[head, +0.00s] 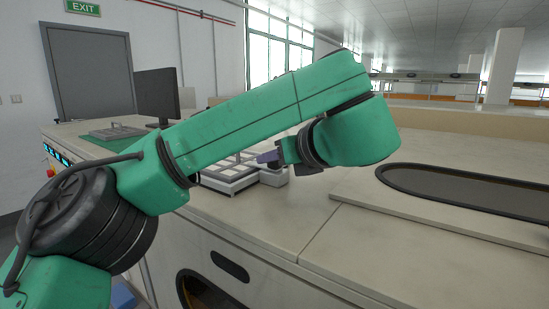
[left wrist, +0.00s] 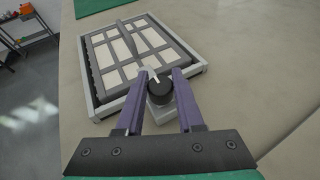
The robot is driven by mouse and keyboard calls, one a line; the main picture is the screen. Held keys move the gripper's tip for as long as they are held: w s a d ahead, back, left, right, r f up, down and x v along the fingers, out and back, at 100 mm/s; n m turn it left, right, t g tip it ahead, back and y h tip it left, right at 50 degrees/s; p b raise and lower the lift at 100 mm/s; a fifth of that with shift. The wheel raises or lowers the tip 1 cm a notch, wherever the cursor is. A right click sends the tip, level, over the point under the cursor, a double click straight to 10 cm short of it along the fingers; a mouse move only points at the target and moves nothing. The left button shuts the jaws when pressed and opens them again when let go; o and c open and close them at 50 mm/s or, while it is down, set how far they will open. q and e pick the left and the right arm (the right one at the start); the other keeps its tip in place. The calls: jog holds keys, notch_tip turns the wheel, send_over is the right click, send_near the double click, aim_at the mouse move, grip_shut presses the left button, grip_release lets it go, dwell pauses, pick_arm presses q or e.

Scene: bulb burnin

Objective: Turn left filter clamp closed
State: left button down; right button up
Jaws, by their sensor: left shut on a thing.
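The left filter clamp is a round black knob (left wrist: 159,92) with a white pointer line, on a small grey block at the near corner of a framed filter (left wrist: 98,100). The pointer leans up and to the left in the left wrist view. My left gripper (left wrist: 162,76) has its two purple fingers on either side of the knob and is shut on it. In the head view, my left gripper (head: 268,157) is at the filter frame (head: 228,188), and the knob is hidden there. My right gripper is in neither view.
The filter lies on a pale bench (head: 285,218). Behind it are a dark monitor (head: 157,95) and a green mat (head: 88,141) with another framed piece. To the right, a raised panel with a dark oval window (head: 470,190) is set into the bench.

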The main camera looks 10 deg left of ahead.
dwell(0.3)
pick_arm(q)
jog(key=c, duration=0.5)
grip_release()
jog(key=shift+s+d, duration=0.1)
jog(key=shift+d, duration=0.05)
jog(key=shift+s+d+r, duration=0.1)
jog(key=shift+s+d, duration=0.1)
jog(key=b+v, duration=0.2)
jog(key=v, duration=1.1)
jog(key=shift+s+d+r, duration=0.2)
